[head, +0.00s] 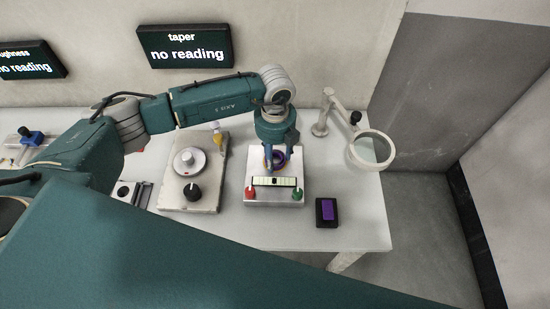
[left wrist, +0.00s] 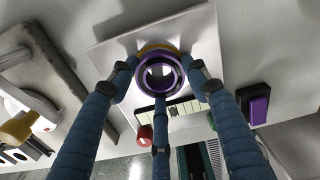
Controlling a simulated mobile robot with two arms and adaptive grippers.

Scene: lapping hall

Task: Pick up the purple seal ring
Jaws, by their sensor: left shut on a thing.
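The purple seal ring (head: 280,158) is between the blue fingers of my left gripper (head: 274,164), over the back part of a pale gauge block (head: 262,199). In the left wrist view the ring (left wrist: 160,72) faces the camera with its hole open, and the fingers of my left gripper (left wrist: 161,80) close around it from several sides. A brass-coloured round part (left wrist: 155,47) shows just behind the ring. I cannot tell whether the ring still touches what is under it. My right gripper is not in view.
The gauge block has a light display strip, a red knob (head: 250,193) and a green knob (head: 297,194). A black box with a purple top (head: 327,211) lies to its right. A magnifier lamp (head: 371,150) stands at the right; a dial plate (head: 193,180) is at the left.

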